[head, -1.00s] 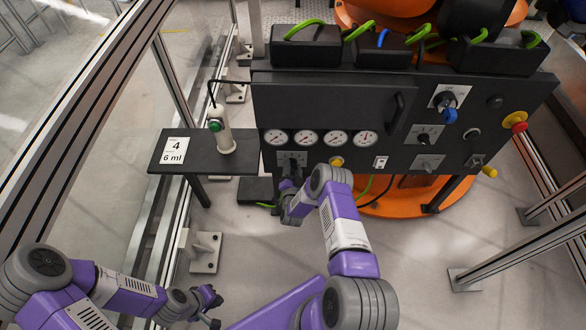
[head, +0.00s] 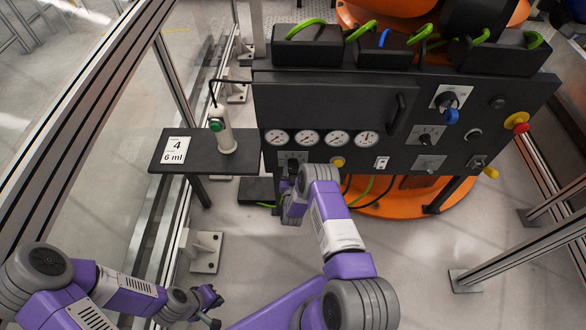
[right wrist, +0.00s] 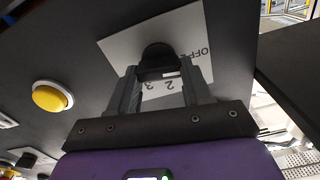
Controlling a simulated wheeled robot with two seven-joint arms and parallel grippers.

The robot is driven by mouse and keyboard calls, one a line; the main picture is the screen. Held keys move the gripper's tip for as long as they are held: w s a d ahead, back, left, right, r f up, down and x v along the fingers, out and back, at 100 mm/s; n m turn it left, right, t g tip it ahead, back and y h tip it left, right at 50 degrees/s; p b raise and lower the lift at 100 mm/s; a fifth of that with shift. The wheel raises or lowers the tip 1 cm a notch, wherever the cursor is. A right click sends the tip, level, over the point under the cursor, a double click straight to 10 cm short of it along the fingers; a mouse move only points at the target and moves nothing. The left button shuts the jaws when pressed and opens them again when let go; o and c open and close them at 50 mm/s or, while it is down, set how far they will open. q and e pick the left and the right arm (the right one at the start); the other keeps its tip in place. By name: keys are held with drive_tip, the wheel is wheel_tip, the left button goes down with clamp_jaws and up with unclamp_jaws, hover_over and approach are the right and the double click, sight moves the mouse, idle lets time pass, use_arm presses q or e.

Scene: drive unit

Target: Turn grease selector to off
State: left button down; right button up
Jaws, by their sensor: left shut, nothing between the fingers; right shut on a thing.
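The grease selector is a black knob (right wrist: 156,56) on a pale label plate (right wrist: 190,35) in the right wrist view. The plate reads OFF, 2 and 3, seen upside down; the rest is covered. A small white mark shows at the knob's lower edge, near the 2. My right gripper (right wrist: 158,72) is shut on the knob, one finger on each side. My left gripper (head: 213,305) is shut and empty, low at left, away from the panel.
A yellow button (right wrist: 50,97) is beside the selector. Gauges (head: 307,138) sit above it, with more knobs and a red stop button (head: 516,122) to the right. A small side table (head: 200,168) holds a white pump-like device (head: 226,140) and a card (head: 174,150) reading 4, 6 ml.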

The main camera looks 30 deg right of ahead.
drive_tip(key=shift+r, duration=0.1)
drive_tip(key=o, duration=1)
drive_tip(key=shift+o, duration=0.2)
drive_tip(key=p+v, duration=0.2)
drive_tip(key=v, duration=0.5)
drive_tip(key=shift+s+p, duration=0.25)
drive_tip(key=shift+p, duration=0.05)
drive_tip(key=shift+a, duration=0.1)
